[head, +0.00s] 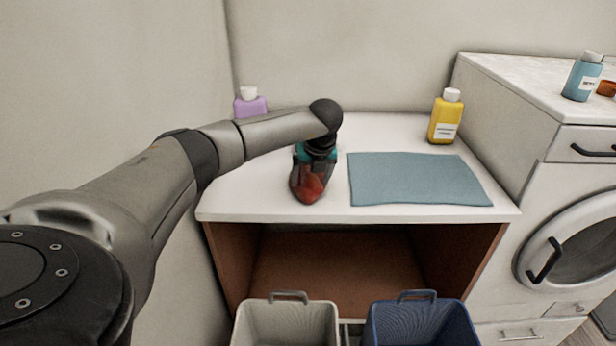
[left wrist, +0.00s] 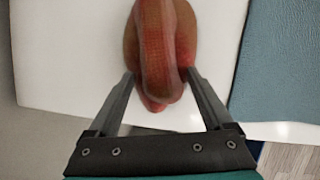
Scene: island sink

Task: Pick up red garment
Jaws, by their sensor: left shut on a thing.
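I cannot tell whether the garment is clear of the counter. My right gripper is in neither view.
A blue-grey cloth (head: 418,180) lies flat to the right on the white counter (head: 240,200). A purple bottle (head: 250,104) and a yellow bottle (head: 444,118) stand at the back. A light bin (head: 288,320) and a blue bin (head: 420,322) stand below the front edge. A washing machine (head: 560,200) is at right.

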